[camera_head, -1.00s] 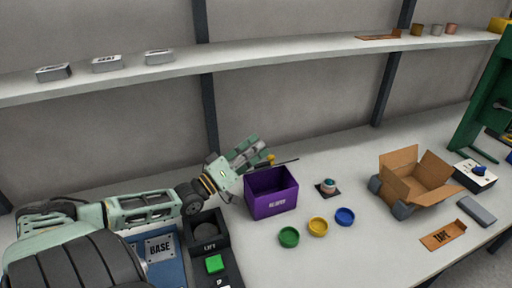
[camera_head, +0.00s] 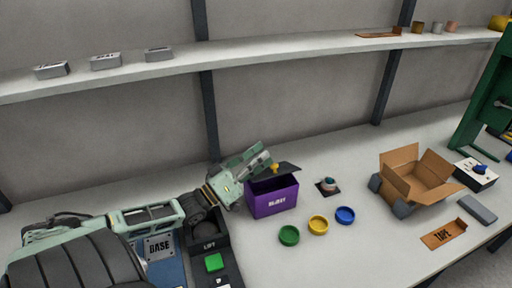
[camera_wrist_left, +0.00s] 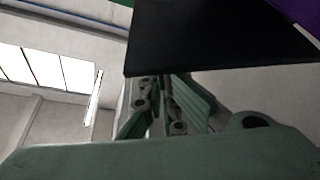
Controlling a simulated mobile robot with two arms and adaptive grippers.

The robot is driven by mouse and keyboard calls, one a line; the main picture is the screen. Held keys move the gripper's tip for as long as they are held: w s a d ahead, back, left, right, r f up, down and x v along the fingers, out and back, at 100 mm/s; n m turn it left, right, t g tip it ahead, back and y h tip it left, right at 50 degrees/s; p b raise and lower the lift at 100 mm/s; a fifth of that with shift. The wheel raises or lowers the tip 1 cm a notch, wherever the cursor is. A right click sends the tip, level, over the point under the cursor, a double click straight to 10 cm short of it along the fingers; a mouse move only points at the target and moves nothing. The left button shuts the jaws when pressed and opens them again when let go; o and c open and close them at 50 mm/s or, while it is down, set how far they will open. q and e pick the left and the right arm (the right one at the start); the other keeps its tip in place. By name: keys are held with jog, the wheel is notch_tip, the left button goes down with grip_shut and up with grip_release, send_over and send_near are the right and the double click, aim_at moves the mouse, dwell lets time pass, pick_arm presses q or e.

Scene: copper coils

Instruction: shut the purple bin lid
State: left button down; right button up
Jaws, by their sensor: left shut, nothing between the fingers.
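The purple bin (camera_head: 275,200) with white lettering stands on the table in the head view. Its dark lid (camera_head: 286,171) is partly open, tilted over the bin's top with a gap below it. My left gripper (camera_head: 262,160) is shut and empty behind the bin's upper left, close against the lid; the head view does not settle whether they touch. In the left wrist view the dark lid (camera_wrist_left: 220,35) fills the upper right, just beyond the shut fingers (camera_wrist_left: 165,95). A strip of purple (camera_wrist_left: 302,12) shows at the corner. My right gripper is not in view.
Green (camera_head: 289,235), yellow (camera_head: 318,225) and blue (camera_head: 345,215) round pieces lie in front of the bin. An open cardboard box (camera_head: 418,180) stands to the right. A box with a green button (camera_head: 214,262) is near my left arm. A shelf (camera_head: 250,62) runs above.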

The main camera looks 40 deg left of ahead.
pick_arm(q)
jog(key=shift+s+d+f, duration=0.25)
jog(key=shift+d+f, duration=0.2)
jog(key=shift+s+d+f, duration=0.2)
jog(key=shift+d+f, duration=0.2)
jog(key=shift+d, duration=0.05)
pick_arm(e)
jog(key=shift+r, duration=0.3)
pick_arm(q)
notch_tip(320, 180, up, 4)
jog(key=p, duration=0.3)
jog(key=shift+w+d+p, duration=0.1)
jog(key=shift+p, duration=0.3)
jog(key=a+b+v, duration=0.2)
jog(key=v, duration=0.8)
jog(key=shift+w+f+b, duration=0.2)
jog(key=shift+f+b, duration=0.05)
jog(key=shift+b, duration=0.1)
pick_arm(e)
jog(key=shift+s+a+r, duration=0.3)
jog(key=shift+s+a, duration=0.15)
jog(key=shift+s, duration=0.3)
